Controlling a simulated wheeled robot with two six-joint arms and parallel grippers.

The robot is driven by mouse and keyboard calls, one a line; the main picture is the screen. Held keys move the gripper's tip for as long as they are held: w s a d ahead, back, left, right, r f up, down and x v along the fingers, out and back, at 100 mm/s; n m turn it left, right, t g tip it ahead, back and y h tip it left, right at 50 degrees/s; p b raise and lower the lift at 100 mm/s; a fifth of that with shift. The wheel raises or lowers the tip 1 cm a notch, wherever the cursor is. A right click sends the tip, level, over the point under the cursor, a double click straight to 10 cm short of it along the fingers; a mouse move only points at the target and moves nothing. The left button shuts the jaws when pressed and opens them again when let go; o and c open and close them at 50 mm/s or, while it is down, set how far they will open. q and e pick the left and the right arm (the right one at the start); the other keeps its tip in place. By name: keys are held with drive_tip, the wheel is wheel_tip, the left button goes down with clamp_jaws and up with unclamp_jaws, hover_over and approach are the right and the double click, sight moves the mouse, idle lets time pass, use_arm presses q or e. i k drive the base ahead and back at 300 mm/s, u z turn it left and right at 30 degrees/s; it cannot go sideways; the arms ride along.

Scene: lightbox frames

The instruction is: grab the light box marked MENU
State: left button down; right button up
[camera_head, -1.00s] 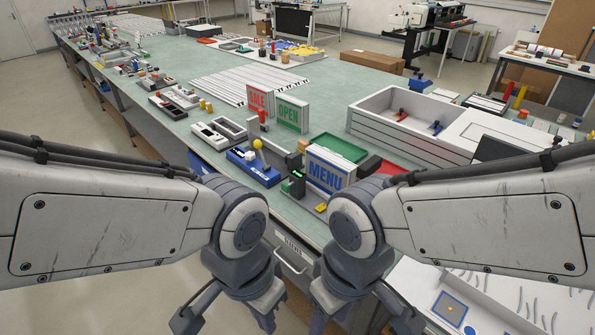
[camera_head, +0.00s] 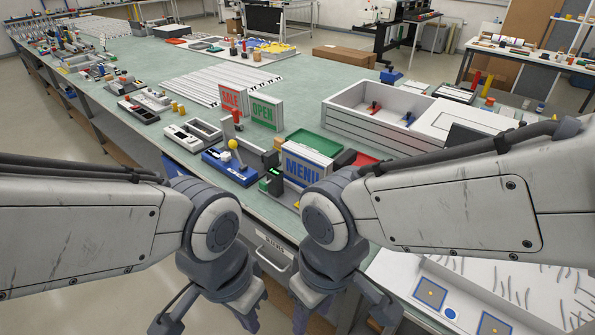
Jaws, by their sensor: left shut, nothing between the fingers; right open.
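The light box marked MENU (camera_head: 303,170) is white with blue letters and stands upright near the table's front edge, in the middle of the head view. My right arm's wrist covers its lower right part. My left gripper (camera_head: 205,320) hangs low in front of the table, to the left of and nearer than the box, shut and empty. My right gripper (camera_head: 342,316) hangs low in front of the table, below the box in the picture, open and empty. Both grippers' fingertips are apart from the box. Two similar boxes, a red SALE (camera_head: 233,100) and a green OPEN (camera_head: 266,112), stand behind it.
A blue device with a yellow knob (camera_head: 230,168) and a small black-and-green device (camera_head: 271,182) stand left of the MENU box. A green tray (camera_head: 315,143) lies behind it. A white divided crate (camera_head: 365,125) is at the right.

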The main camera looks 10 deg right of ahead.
sight(304, 166)
drive_tip(key=u, duration=0.5)
drive_tip(key=k, duration=0.55)
drive_tip(key=u, duration=0.85)
drive_tip(key=i, duration=2)
drive_tip(key=z, duration=1.45)
drive_tip(key=i, duration=0.95)
drive_tip(key=z, duration=0.85)
